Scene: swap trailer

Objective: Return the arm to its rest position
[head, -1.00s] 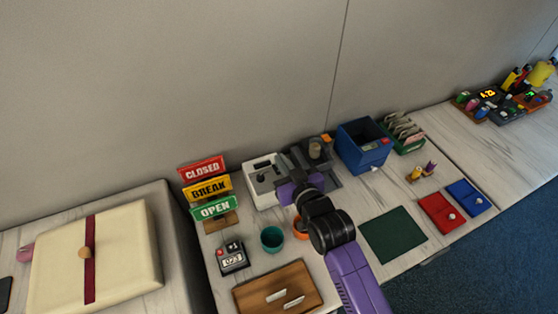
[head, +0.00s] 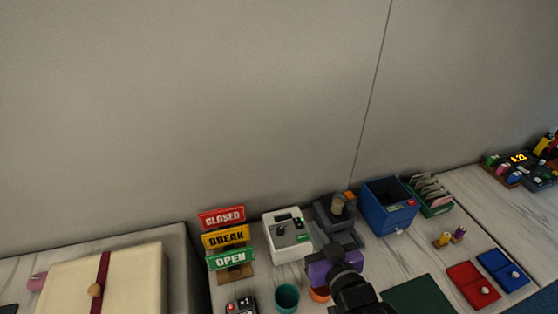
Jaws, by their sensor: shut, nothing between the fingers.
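My arm reaches up from the bottom of the head view, with its black joint and purple wrist part showing in front of the dark grey machine (head: 338,219). My gripper (head: 326,262) is over the counter near the orange cup (head: 320,294), which is partly hidden by the wrist. The fingertips are hard to make out; no held object shows. The lower arm is cut off by the frame's bottom edge.
A white machine (head: 287,236), a sign stand (head: 226,241), a blue bin (head: 389,208), a teal cup (head: 286,297) and a green mat (head: 418,297) surround the arm. Red (head: 473,286) and blue (head: 503,269) trays lie right. The wall above is clear.

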